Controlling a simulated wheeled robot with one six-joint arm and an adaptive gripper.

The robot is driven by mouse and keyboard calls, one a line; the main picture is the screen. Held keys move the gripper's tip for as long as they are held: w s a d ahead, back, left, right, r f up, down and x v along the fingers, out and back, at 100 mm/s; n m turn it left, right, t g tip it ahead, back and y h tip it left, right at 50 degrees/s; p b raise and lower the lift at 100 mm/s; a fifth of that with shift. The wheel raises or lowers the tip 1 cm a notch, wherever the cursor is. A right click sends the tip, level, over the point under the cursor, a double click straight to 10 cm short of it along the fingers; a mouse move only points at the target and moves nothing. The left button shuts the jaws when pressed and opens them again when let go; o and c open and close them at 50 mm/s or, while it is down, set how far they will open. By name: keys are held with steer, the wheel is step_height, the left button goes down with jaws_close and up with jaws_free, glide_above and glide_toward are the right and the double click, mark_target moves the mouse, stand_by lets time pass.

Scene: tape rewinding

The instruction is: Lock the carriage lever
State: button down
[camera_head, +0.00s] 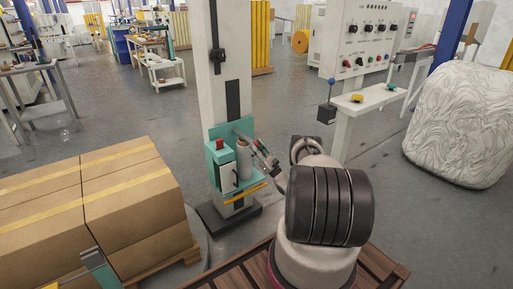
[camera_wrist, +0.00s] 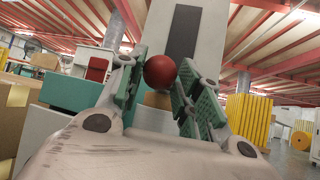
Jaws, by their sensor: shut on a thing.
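The carriage (camera_head: 222,180) is a teal unit on the front of the tall pale mast (camera_head: 204,88), with a red part on top and a pale roll at its side. In the wrist view, the red ball knob (camera_wrist: 160,70) of the carriage lever sits between my fingers. My gripper (camera_wrist: 159,86) is shut on this knob, one teal-padded finger at each side. In the head view my gripper (camera_head: 256,146) reaches the upper right of the carriage; the knob and lever arm cannot be made out there. The lever's shaft is hidden in the wrist view.
Stacked cardboard boxes (camera_head: 125,205) stand left of the mast. A control panel (camera_head: 367,38) and a white table (camera_head: 372,99) are behind on the right, near a wrapped bale (camera_head: 462,122). Open floor lies behind the mast.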

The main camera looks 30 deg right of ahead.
steer(key=shift+a+f, duration=0.25)
steer(key=c, duration=1.1)
jaws_free()
steer(key=shift+r+y, duration=0.1)
steer(key=shift+y, duration=0.2)
steer(key=shift+d, duration=0.1)
steer(key=v, duration=1.2)
steer(key=shift+r, duration=0.1)
